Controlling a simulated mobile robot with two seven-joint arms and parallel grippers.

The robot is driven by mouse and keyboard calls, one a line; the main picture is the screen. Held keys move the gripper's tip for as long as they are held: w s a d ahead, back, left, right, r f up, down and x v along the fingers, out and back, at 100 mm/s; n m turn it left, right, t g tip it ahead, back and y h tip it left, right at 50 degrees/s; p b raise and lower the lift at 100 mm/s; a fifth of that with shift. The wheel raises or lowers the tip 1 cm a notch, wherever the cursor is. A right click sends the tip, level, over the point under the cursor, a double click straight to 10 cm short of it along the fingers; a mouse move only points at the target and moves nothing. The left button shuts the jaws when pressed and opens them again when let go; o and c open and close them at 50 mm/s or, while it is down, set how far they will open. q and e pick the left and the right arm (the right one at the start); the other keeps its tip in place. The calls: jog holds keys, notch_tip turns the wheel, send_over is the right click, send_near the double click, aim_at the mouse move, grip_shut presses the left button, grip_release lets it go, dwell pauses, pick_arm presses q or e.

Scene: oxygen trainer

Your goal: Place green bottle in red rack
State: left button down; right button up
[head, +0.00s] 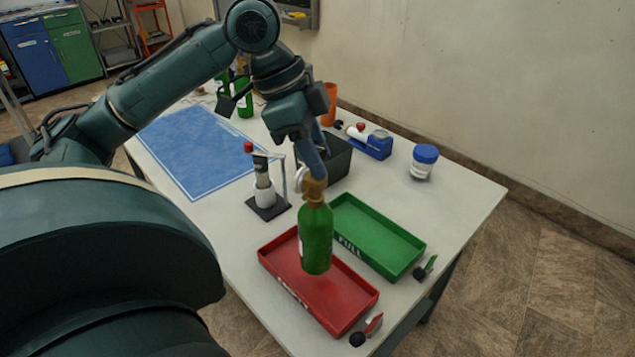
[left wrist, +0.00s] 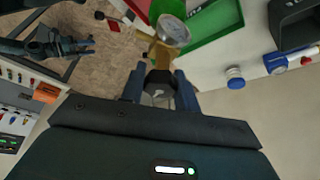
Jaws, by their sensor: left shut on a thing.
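A green bottle (head: 316,240) with a brass valve on top hangs upright over the red rack (head: 347,297) in the head view. My left gripper (head: 312,180) is shut on its brass valve from above. In the left wrist view the brass valve with a round gauge (left wrist: 172,32) sits between the fingers of my left gripper (left wrist: 160,75). The bottle covers part of the red rack, and I cannot tell whether its base touches the rack floor. The visible part of the red rack is empty.
A green tray (head: 410,268) marked FULL lies right beside the red rack. A stand with a white and grey cylinder (head: 264,190), a dark bin (head: 338,165), a blue-lidded jar (head: 424,160) and a blue mat (head: 185,150) share the table. More green bottles (head: 243,97) stand farther back.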

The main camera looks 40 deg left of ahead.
pick_arm(q)
jog(key=shift+w+f+b, duration=0.1)
jog(key=shift+f+b, duration=0.55)
jog(key=shift+f, duration=1.5)
jog(key=shift+f, duration=0.1)
jog(key=c, duration=1)
grip_release()
jog(key=shift+c, duration=0.2)
jog(key=p+v, duration=0.1)
jog(key=v, duration=1.1)
jog(key=shift+p, duration=0.4)
